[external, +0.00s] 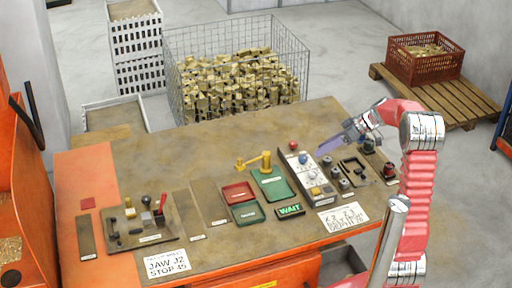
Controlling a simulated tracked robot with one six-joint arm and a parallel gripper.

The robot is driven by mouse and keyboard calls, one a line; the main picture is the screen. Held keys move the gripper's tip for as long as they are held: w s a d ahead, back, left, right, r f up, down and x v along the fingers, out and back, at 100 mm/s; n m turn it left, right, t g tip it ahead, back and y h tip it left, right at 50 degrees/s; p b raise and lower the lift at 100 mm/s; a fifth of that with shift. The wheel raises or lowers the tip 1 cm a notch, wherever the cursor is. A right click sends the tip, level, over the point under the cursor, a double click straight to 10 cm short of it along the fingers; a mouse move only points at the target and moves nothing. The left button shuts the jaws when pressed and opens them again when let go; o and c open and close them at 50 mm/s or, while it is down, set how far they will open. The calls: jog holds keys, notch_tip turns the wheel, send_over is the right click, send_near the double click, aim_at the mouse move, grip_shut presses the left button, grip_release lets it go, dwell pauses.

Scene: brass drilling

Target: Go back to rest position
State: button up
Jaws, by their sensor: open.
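My gripper (328,145) is at the end of my red arm, above the right part of the brown workbench (215,150). It points left and down, close to the upper end of a white control panel (318,191) in the picture. Its fingers are open, with nothing seen between them. They are small and partly blurred, so I cannot tell the exact gap to the panel.
A red tray (238,193) and a green tray (271,183) lie mid-bench, with a brass part (254,161) by them. A lit WAIT sign (290,210) is in front. A tool board (138,220) lies left. A wire cage (305,60) of brass parts stands behind. The bench's back middle is clear.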

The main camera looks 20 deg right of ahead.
jog(key=s+r+m+h, duration=0.1)
jog(key=s+m+h, duration=0.3)
jog(key=s, duration=0.9)
jog(key=s+r+m+t+h, duration=0.1)
jog(key=s+m+h, duration=0.3)
jog(key=s, duration=0.9)
jog(key=shift+a+r+h, duration=0.3)
jog(key=shift+a+r, duration=0.1)
jog(key=shift+r, duration=0.35)
jog(key=shift+c, duration=0.2)
